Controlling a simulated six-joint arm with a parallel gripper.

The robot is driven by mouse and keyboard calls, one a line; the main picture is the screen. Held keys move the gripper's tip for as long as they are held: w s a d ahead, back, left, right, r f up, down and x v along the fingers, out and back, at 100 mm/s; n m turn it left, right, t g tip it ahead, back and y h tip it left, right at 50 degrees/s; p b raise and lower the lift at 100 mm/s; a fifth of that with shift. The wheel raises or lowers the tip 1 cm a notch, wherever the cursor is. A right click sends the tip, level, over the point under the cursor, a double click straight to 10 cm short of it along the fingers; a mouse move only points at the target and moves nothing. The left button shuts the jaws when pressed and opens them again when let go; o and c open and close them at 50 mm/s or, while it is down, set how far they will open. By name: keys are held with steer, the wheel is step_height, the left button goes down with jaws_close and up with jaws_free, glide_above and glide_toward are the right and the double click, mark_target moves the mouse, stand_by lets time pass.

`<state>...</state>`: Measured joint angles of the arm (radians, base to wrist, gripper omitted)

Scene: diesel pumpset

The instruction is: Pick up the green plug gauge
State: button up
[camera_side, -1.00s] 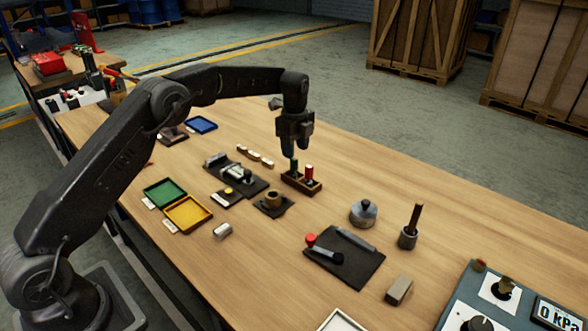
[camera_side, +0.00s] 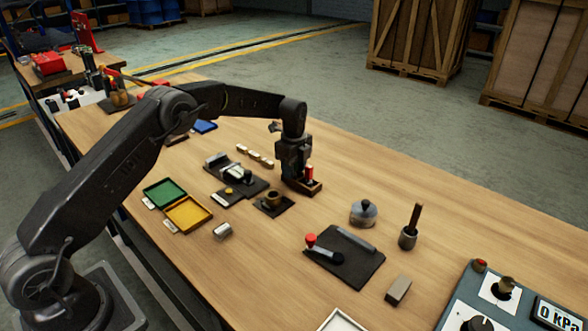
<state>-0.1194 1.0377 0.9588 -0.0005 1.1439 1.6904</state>
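My gripper (camera_side: 292,174) points down at the left side of a small wooden stand (camera_side: 306,190) on the bench. The green plug gauge is not visible now; the gripper's fingers cover the spot where it stood upright in the stand. I cannot tell whether the fingers are open or shut around it. A red plug gauge (camera_side: 309,173) stands upright in the right side of the same stand, close beside the fingers.
Green (camera_side: 165,192) and yellow (camera_side: 188,213) trays lie to the left. A block on a dark mat (camera_side: 273,203) sits just in front of the stand. A round metal weight (camera_side: 363,212) is at the right. The wooden bench behind the stand is clear.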

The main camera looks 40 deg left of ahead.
jaws_close()
steer(key=shift+r, duration=0.45)
step_height(320, 180, up, 4)
steer(key=shift+f, duration=0.15)
steer(key=s+a+r, duration=0.6)
steer(key=a, duration=0.3)
steer(key=s+d+m, duration=0.5)
steer(key=d+m, duration=0.1)
steer(key=d, duration=0.5)
steer(key=shift+d+f, duration=0.25)
steer(key=shift+d, duration=0.1)
